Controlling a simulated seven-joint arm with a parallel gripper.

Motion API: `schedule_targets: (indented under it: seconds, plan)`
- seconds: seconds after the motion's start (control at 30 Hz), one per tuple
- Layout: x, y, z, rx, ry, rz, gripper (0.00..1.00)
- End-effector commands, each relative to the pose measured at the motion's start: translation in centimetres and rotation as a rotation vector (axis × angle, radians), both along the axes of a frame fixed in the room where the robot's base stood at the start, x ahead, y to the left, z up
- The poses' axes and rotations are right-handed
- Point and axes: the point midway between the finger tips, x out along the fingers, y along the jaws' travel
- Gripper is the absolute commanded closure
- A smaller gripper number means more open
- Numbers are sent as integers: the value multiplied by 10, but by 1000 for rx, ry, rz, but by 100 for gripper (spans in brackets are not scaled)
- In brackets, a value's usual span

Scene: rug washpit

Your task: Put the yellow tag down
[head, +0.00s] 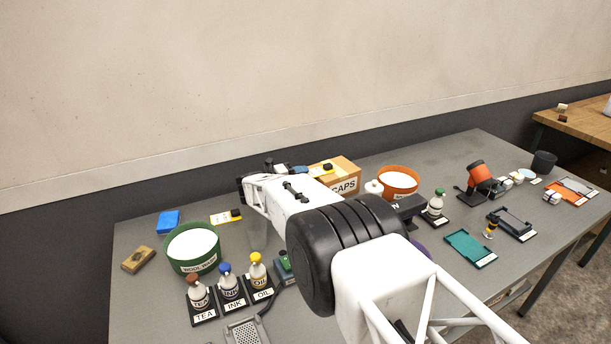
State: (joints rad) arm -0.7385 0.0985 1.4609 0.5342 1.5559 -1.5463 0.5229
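A yellow tag (224,217) with a white part and a small black piece at its end shows on the grey table, just right of the green wool wash tub. A second yellow piece (317,169), also with a black piece, shows at the top of the caps box (346,184); I cannot tell whether it lies on the box or in it. My arm reaches from the lower right to the table's middle. The end of my arm (254,190) is near the first tag in the picture, but my fingers cannot be made out. Whether they hold anything is hidden.
The green tub (193,267), tea, ink and oil bottles (229,284), blue block (168,222) and brown brush (138,259) stand at left. The back right table is partly clear.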

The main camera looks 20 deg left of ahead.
Motion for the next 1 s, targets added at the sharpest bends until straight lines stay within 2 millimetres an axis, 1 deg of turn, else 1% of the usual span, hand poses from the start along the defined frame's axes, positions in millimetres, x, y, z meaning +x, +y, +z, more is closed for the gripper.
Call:
schedule_targets:
  seconds: [0.4, 0.6, 0.8, 1.0]
  plan:
    - [-44, 47, 0, 0, 0, 2, 72]
    - [-63, 66, -1, -1, 1, 2, 72]
    - [-72, 75, 0, 0, 0, 0, 72]
    - [-74, 77, 0, 0, 0, 0, 72]
